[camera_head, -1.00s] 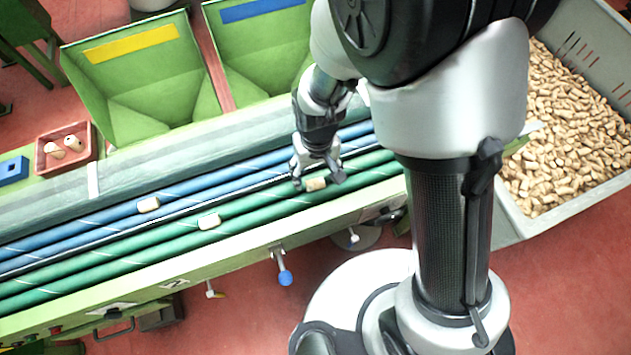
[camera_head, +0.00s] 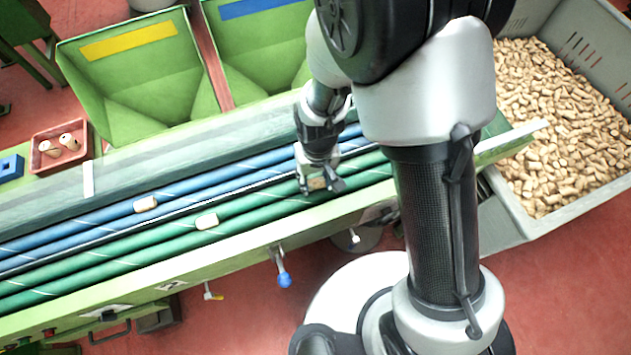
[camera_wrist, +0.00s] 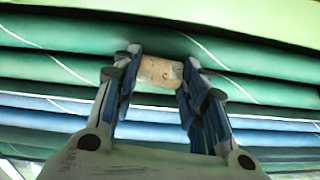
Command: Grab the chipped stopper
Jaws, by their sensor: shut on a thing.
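A cork stopper (camera_wrist: 160,72) sits between my gripper's fingers in the wrist view, over the green rollers; dark marks show near its right end. My gripper (camera_head: 318,184) is shut on this stopper at the right part of the roller line, and the stopper (camera_head: 316,184) shows between the fingers. In the wrist view the two fingers of my gripper (camera_wrist: 160,80) stand on either side of it. Another stopper (camera_head: 146,203) lies on the blue rollers to the left. A further stopper (camera_head: 206,221) lies on the green rollers. No chip is clear on either.
A red tray (camera_head: 36,167) with two stoppers stands at the far left beside a blue block (camera_head: 10,168). Two green hoppers stand behind the rollers, one with a yellow label (camera_head: 128,40), one with a blue label (camera_head: 255,8). A grey crate (camera_head: 590,45) full of corks is right.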

